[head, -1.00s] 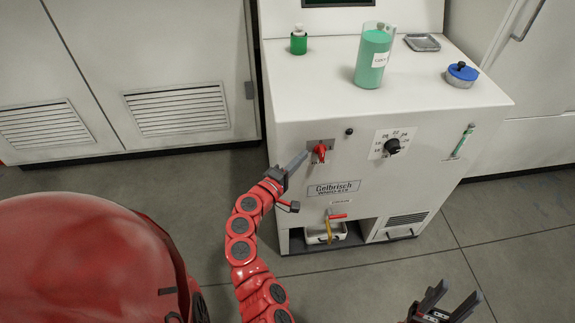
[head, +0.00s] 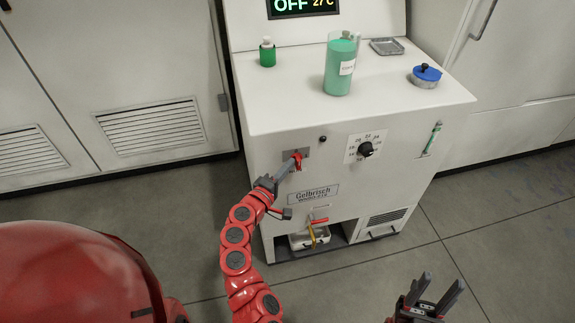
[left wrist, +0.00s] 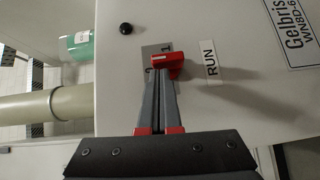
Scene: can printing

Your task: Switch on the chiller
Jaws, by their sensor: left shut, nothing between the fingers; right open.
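The chiller (head: 270,220) is a white cabinet with a display (head: 303,5) reading OFF and 27°C. Its red switch (head: 296,158) sits on a grey plate on the upper left of the front. The fingers hide part of the plate. My right gripper (head: 437,292) is open and empty, low in front of the chiller, away from it.
A black dial (head: 366,149) and a sight tube (head: 432,139) are on the chiller's front. A drain tap (head: 318,221) stands above a white tray (head: 308,240). A green beaker (head: 340,72), small bottle (head: 267,53) and blue-lidded pot (head: 426,76) stand on top. Floor to the right is clear.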

